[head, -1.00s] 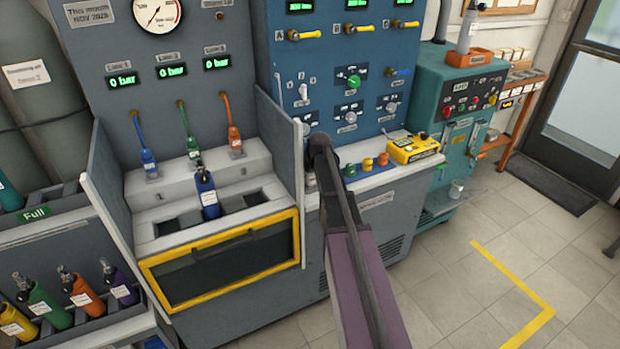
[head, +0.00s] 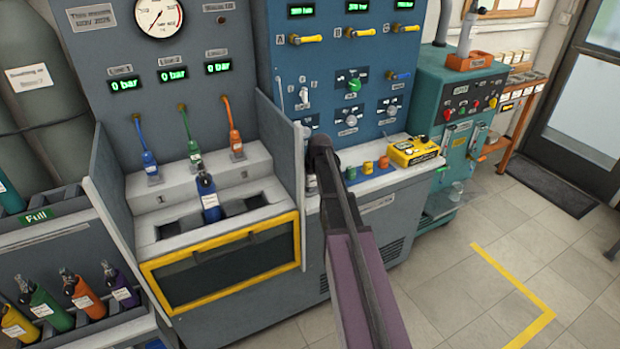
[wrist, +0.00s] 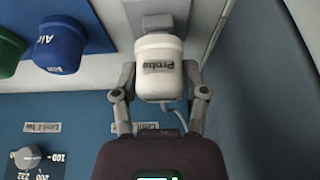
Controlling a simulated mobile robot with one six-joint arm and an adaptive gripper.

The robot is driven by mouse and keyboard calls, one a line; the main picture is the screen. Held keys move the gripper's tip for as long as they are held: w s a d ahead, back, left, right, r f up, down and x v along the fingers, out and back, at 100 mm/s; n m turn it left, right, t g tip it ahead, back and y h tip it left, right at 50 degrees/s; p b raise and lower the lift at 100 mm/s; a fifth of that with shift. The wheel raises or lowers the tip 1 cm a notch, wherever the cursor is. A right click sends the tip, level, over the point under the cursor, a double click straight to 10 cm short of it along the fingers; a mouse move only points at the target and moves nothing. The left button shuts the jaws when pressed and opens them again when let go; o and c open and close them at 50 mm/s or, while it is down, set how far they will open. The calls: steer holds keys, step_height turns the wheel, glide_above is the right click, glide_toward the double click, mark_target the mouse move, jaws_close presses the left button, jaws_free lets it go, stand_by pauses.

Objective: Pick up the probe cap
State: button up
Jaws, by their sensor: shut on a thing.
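The probe cap (wrist: 158,62) is a white rounded cap marked "Probe" in the wrist view, just below a grey block (wrist: 155,20). My gripper (wrist: 158,78) has one finger against each side of it and is shut on it. The cap is upright in the picture, and I cannot tell whether it is clear of the surface behind it. In the head view my dark arm hides the gripper, and the cap cannot be made out clearly.
A blue cap (wrist: 60,48) and a green cap (wrist: 8,50) sit left of the probe cap on a blue strip. In the head view, a yellow device (head: 413,151) stands right of the small coloured caps (head: 367,167). A grey side panel (head: 285,150) stands left of my arm.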

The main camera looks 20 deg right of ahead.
steer(key=shift+r+p, duration=1.35)
steer(key=shift+r, duration=0.25)
steer(key=s+a+r+p, duration=0.1)
steer(key=s+a, duration=0.1)
steer(key=s, duration=1.4)
steer(key=shift+w+a, duration=0.1)
